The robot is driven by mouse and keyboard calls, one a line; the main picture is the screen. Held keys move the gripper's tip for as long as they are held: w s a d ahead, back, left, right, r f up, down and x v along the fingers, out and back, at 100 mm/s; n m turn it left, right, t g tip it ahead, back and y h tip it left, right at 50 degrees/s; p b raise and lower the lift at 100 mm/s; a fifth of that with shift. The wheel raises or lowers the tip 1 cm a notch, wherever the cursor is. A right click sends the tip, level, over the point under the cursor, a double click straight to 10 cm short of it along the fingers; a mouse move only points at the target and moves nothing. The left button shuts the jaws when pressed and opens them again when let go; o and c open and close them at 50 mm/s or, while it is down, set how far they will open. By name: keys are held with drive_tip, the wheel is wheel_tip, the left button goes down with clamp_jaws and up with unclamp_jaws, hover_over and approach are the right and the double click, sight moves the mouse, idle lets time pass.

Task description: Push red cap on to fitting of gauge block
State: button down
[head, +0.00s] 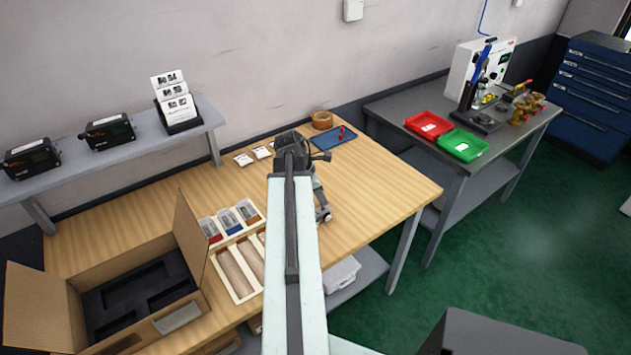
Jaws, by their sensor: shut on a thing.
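My arm reaches out over the wooden table, and its dark joint and upper link cover much of the view. My gripper (322,212) is low over the table at the right of the arm, small and partly hidden. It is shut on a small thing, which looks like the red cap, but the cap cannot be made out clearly. Something small, grey and white shows at the same place; I cannot tell if it is the gauge block, or if cap and fitting touch. Small red parts (342,129) stand on a blue tray (322,146) farther back.
An open cardboard box (45,305) with black foam stands at the front left. A wooden organiser (243,297) with small bins lies beside it. Red (428,125) and green (463,145) trays are on the grey bench. The table's right part is clear.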

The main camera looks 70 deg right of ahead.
drive_tip(key=shift+r, duration=0.1)
wheel_tip(320, 180, up, 6)
drive_tip(key=p, duration=0.6)
drive_tip(key=shift+s+a, duration=0.1)
wheel_tip(320, 180, down, 6)
drive_tip(key=b, duration=0.6)
drive_tip(key=shift+s+f, duration=0.15)
drive_tip(key=shift+f, duration=0.05)
drive_tip(key=shift+f+b, duration=0.75)
drive_tip(key=shift+b, duration=0.1)
idle(1.1)
drive_tip(key=c, duration=1.8)
unclamp_jaws()
drive_tip(key=shift+c, duration=0.2)
drive_tip(key=o, duration=0.5)
